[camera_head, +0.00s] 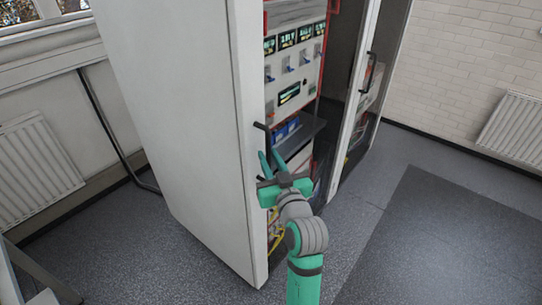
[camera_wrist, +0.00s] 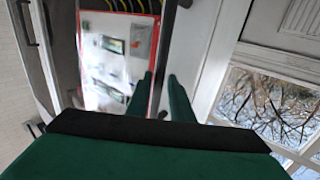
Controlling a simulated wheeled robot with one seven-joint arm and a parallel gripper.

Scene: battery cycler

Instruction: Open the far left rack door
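The tall white rack (camera_head: 175,110) stands at the left in the head view. Its left front edge carries a white door frame (camera_head: 249,90) with a black bar handle (camera_head: 262,127). I cannot tell for sure whether this door is shut or ajar. My gripper (camera_head: 271,154) is in front of the handle, fingers pointing up at it and apart. In the wrist view my gripper (camera_wrist: 160,82) has its two green fingers spread, with a dark upright strip showing between and beyond them. Contact with the handle cannot be made out.
Instruments with small displays (camera_head: 295,60) fill the rack, and a dark shelf (camera_head: 297,134) sits below them. Another door frame with a black handle (camera_head: 369,70) stands to the right. A window (camera_wrist: 265,105) shows in the wrist view. The grey floor (camera_head: 440,230) at right is clear.

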